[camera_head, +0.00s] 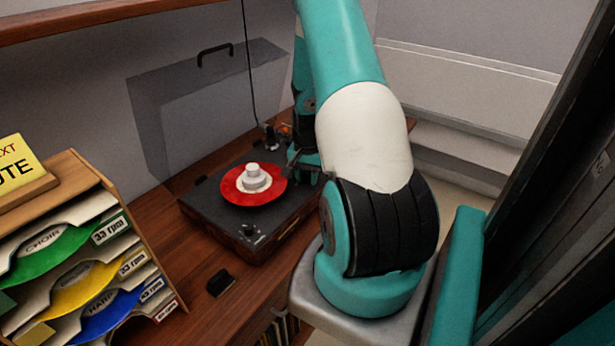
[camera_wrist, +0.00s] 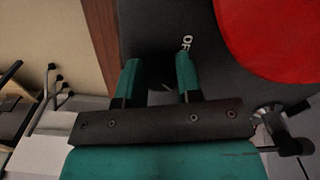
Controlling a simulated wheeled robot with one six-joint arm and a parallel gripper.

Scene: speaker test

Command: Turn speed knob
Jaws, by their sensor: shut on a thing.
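The record player (camera_head: 215,215) stands on the wooden desk with a red record (camera_head: 238,192) on its platter. In the wrist view, the red record (camera_wrist: 275,35) lies at the upper right. My gripper (camera_head: 302,158) is at the player's right side in the head view, partly hidden by my arm. In the wrist view, my gripper's (camera_wrist: 158,78) teal fingers stand on either side of a dark knob (camera_wrist: 160,72) on the black deck. White lettering starting "OF" shows beside the right finger. The knob's pointer and setting cannot be read.
A wooden rack (camera_head: 165,270) of colored record sleeves stands at the left. A small black block (camera_head: 220,283) lies on the desk before the player. A grey translucent cover (camera_head: 210,105) leans on the wall behind. Small controls (camera_head: 250,231) sit at the deck's front corner.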

